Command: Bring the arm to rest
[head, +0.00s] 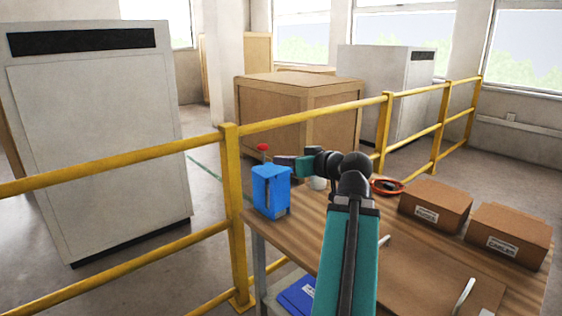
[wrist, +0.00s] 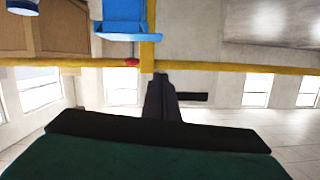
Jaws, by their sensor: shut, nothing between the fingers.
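My arm (head: 350,250) rises from the bottom of the head view over a wooden table and bends at a dark joint. Its wrist points left, above the table's far left corner. My gripper (head: 281,160) is small there, just above and right of a blue box. In the wrist view my gripper (wrist: 162,82) shows as dark fingers, shut together with nothing between them. The fingers are clear of the table and touch nothing that I can see.
The blue box (head: 270,192) stands at the table's left corner, near the yellow railing (head: 230,190). A small red knob (head: 263,147) shows behind it. A pale cup (head: 318,183), an orange-red ring (head: 387,186) and two cardboard boxes (head: 434,204) (head: 507,236) are on the table (head: 300,229).

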